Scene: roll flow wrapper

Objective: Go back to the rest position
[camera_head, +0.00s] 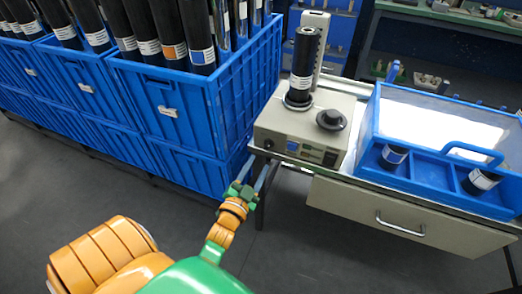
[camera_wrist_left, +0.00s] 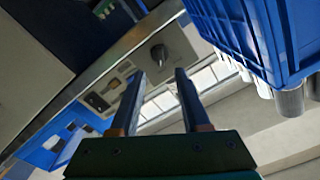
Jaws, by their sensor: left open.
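My left gripper (camera_head: 258,178) is in the lower middle of the head view, between the blue crates and the bench. Its two fingers are apart and nothing is between them; the left wrist view also shows the open gripper (camera_wrist_left: 158,85). A black roll (camera_head: 304,62) with a white label stands upright on the beige machine (camera_head: 268,128), apart from the gripper. My right gripper is in neither view.
Stacked blue crates (camera_head: 185,115) full of dark labelled rolls fill the left. A blue tray (camera_head: 436,166) with a white panel and dark rolls (camera_head: 393,156) stands on the bench at right. A drawer (camera_head: 345,205) is below. The dark floor (camera_head: 325,255) in front is clear.

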